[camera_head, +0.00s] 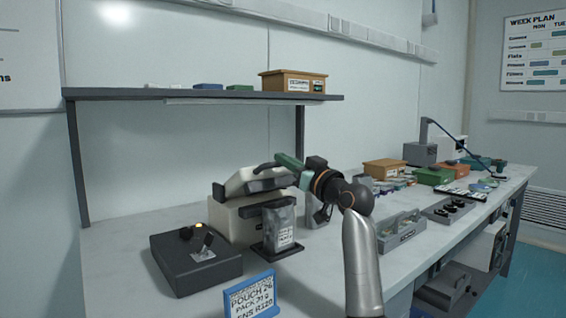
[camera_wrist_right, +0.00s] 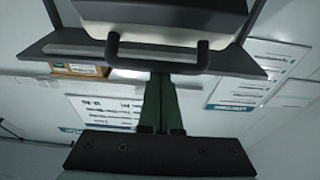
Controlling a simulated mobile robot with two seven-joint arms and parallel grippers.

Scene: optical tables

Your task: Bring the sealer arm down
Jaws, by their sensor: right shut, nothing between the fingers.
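The sealer (camera_head: 232,218) is a cream box on the table with a cream and black arm (camera_head: 252,181) on top. The sealer arm is raised at a tilt, with a gap above the base. Its black bar handle (camera_wrist_right: 158,50) shows in the wrist view. My right gripper (camera_head: 278,158) is at the handle, its green fingers closed together with nothing between them. In the wrist view the fingertips (camera_wrist_right: 160,78) overlap the handle's lower edge; I cannot tell whether they touch it. A grey pouch (camera_head: 281,226) stands upright in a black holder before the sealer. My left gripper is out of view.
A dark control box (camera_head: 194,262) with a lit button stands at the left. A blue-framed sign (camera_head: 251,297) stands at the front. A shelf (camera_head: 120,94) runs above the table. A grey tray (camera_head: 401,232) lies to the right of my arm.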

